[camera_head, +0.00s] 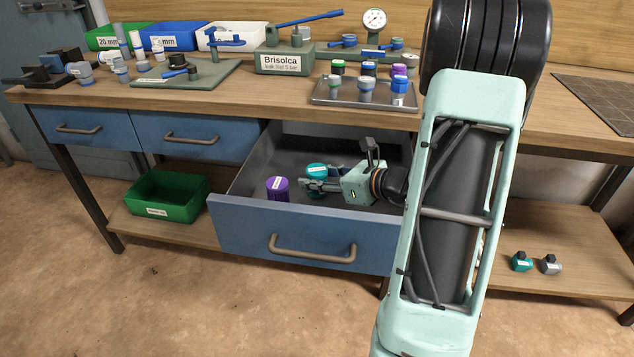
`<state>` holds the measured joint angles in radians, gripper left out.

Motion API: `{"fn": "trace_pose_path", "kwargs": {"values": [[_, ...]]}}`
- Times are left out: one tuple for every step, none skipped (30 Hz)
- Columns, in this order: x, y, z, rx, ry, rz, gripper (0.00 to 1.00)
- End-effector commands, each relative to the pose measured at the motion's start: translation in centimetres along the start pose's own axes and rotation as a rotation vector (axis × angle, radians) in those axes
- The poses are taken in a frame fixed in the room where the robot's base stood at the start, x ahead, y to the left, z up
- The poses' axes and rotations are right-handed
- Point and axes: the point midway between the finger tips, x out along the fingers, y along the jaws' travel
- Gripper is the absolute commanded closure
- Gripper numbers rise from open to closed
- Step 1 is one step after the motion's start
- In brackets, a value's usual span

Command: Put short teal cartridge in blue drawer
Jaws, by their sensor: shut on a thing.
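The blue drawer (225,216) is pulled open under the workbench, and its grey inside shows. My gripper (312,178) reaches into the drawer from the right, lying nearly level. It is shut on a short teal cartridge (316,168), which is partly hidden by the fingers. I cannot tell whether the cartridge touches the drawer floor. A purple cartridge (277,188) with a pale label stands in the drawer to the left of my gripper, apart from it.
The drawer's front panel and handle (312,250) jut out below my gripper. A tray (330,98) with several capped fittings sits on the bench above. A green bin (165,197) is on the lower shelf at left. My arm hides the drawer's right side.

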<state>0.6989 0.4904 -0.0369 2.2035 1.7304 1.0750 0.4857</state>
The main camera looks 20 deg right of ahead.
Motion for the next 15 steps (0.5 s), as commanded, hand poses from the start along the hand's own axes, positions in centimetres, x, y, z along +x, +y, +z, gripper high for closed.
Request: {"fn": "trace_pose_path", "kwargs": {"values": [[0.15, -0.01, -0.28, 0.0, -0.002, 0.0, 0.9], [0.13, -0.01, -0.24, 0.0, -0.002, 0.0, 0.9], [0.1, -0.01, -0.16, 0.0, -0.002, 0.0, 0.9], [0.08, -0.01, -0.13, -0.001, -0.002, 0.0, 0.9], [0.07, -0.01, -0.13, -0.001, -0.002, -0.001, 0.9], [0.07, -0.01, -0.13, -0.001, -0.002, -0.001, 0.9], [0.07, -0.01, -0.14, -0.001, -0.002, 0.0, 0.9], [0.09, -0.01, -0.19, -0.001, -0.002, 0.0, 0.9], [0.14, 0.0, -0.32, 0.0, -0.002, 0.0, 0.9], [0.19, -0.01, -0.44, 0.0, -0.002, 0.0, 0.9], [0.23, -0.01, -0.56, 0.0, -0.002, 0.0, 0.9], [0.24, 0.0, -0.6, 0.0, -0.001, -0.001, 0.63], [0.2, 0.0, -0.51, 0.0, -0.001, -0.001, 0.59], [0.19, 0.0, -0.49, 0.0, -0.001, 0.0, 0.56], [0.19, 0.0, -0.5, 0.0, -0.001, 0.0, 0.52]]}}
